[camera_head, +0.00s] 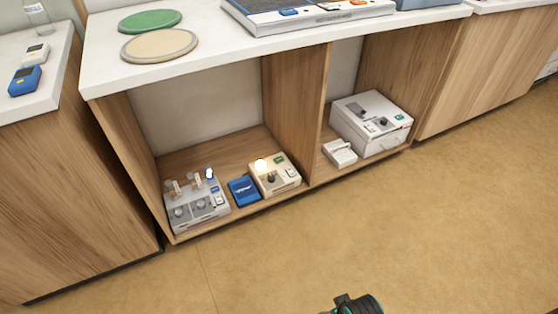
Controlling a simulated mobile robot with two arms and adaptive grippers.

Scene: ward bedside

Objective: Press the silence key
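No key can be read as a silence key from here. In the lower left bay, a beige device (275,178) has a glowing round lamp, a dark knob and a green patch. Left of it, a grey device (196,207) has two knobs, small upright cylinders and a blue-lit part. A white device (371,124) in the right bay has a dark knob and a small green patch. On the counter, a flat panel device (305,13) carries blue, white and orange keys, cut off by the top edge. Neither gripper's fingers show; only a dark part of my arm shows at the bottom edge.
A blue box (243,190) stands between the grey and beige devices. A small white box (340,153) is beside the white device. Green (150,21) and beige (159,45) discs lie on the counter. Handheld devices (25,80) lie at far left. The floor (400,230) in front is clear.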

